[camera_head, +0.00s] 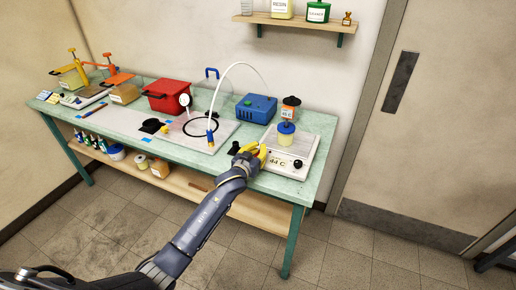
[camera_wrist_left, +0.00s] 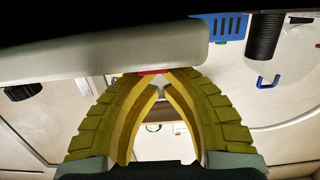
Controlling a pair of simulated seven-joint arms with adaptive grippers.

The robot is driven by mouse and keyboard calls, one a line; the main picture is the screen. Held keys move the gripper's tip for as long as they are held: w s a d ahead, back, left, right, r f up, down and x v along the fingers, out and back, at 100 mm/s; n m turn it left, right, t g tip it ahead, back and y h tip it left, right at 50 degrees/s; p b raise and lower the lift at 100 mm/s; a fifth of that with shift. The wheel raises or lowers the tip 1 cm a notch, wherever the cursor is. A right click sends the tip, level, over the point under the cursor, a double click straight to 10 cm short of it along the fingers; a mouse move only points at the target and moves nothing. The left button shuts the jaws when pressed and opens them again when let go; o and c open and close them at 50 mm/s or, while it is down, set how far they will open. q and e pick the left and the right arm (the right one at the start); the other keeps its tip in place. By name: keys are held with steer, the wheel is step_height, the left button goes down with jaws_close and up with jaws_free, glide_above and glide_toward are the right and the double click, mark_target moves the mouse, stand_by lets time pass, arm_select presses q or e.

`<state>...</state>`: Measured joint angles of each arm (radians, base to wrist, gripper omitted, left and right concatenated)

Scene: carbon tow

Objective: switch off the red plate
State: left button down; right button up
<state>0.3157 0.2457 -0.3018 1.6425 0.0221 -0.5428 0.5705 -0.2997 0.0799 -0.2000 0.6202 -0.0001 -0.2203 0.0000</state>
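No plate with a red body shows. In the left wrist view the fingertips (camera_wrist_left: 155,75) come together, empty as far as I see, near a small red patch (camera_wrist_left: 152,72) under a pale edge; contact is unclear. My right gripper is not in view.
A blue box (camera_head: 256,108) stands behind and left of the plate. A white board (camera_head: 205,130) with a hose and black ring lies left of my gripper. A red box (camera_head: 168,95) and orange presses stand further left. The floor in front of the bench is clear.

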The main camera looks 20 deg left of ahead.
arm_select(q)
steer(key=shift+w+r, duration=0.15)
steer(key=shift+r, duration=0.05)
stand_by(0.3)
steer(key=shift+s+f, duration=0.1)
steer(key=shift+s, duration=0.3)
steer(key=shift+s+a+r, duration=0.15)
steer(key=shift+s, duration=1.1)
steer(key=shift+s+a+r, duration=0.1)
steer(key=shift+s+a, duration=0.05)
steer(key=shift+s, duration=1.05)
steer(key=shift+s+a+r, duration=0.15)
steer(key=shift+s, duration=1.1)
steer(key=shift+f, duration=0.1)
